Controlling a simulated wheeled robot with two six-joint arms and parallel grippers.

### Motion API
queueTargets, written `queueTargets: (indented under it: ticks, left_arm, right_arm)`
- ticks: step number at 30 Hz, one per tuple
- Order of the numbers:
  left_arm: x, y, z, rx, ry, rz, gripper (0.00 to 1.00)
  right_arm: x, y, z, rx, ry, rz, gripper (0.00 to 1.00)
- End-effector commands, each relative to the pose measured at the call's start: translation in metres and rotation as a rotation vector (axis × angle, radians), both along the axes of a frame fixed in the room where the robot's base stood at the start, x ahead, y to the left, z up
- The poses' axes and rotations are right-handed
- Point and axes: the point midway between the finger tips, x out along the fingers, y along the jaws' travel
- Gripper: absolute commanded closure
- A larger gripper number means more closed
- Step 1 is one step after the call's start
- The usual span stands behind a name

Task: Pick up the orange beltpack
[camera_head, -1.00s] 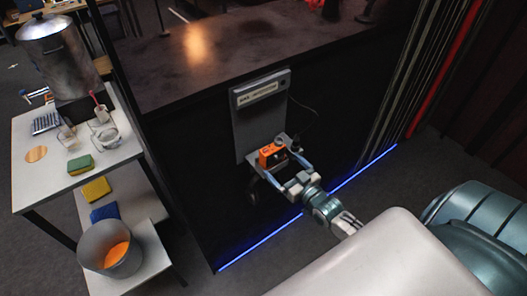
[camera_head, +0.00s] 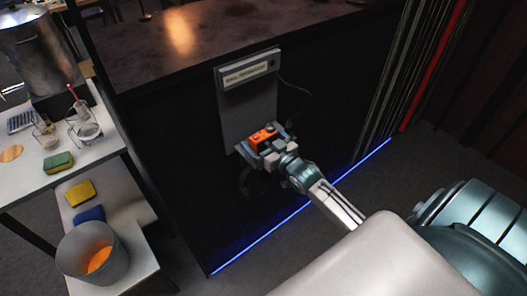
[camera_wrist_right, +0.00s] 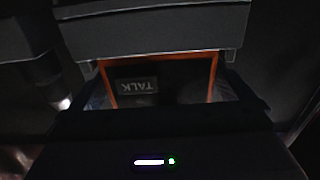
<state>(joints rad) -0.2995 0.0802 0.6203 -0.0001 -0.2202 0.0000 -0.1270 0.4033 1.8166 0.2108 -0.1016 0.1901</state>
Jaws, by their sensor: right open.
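The orange beltpack (camera_head: 262,138) hangs at the lower part of a grey wall panel (camera_head: 250,108). My right gripper (camera_head: 266,146) is open and close up at the beltpack, with its fingers beside it; I cannot tell whether they touch it. In the right wrist view the beltpack's orange-edged face (camera_wrist_right: 157,82) with the upside-down word TALK fills the space between the dark gripper parts. Part of the beltpack is hidden by the gripper in the head view. My left gripper is not in view.
The dark counter (camera_head: 160,55) rises behind the panel, and a thin cable runs at the panel's right. A white shelf unit (camera_head: 110,150) with a pot, glasses, sponges and a grey bucket (camera_head: 92,256) stands at the left. A blue light strip (camera_head: 290,217) edges the floor.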

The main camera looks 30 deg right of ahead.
Motion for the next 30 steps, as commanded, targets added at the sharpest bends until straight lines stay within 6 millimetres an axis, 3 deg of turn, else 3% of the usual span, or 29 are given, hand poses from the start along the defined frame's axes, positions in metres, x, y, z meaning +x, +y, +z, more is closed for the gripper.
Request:
queueTargets:
  ticks: [4,12,13,21,30]
  left_arm:
    - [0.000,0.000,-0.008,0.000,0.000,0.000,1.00]
    - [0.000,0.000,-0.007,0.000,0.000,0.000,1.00]
    - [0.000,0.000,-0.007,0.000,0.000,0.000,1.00]
    - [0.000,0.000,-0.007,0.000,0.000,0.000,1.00]
    - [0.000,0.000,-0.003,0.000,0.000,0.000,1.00]
  right_arm:
    - [0.011,0.001,0.000,0.002,-0.002,0.000,0.00]
    - [0.013,0.002,0.001,0.001,0.000,0.001,0.00]
    - [0.013,0.002,0.001,0.001,0.000,0.001,0.02]
    - [0.013,0.002,0.002,0.000,-0.002,0.001,0.51]
    - [0.013,0.002,0.012,-0.002,-0.004,0.002,0.51]
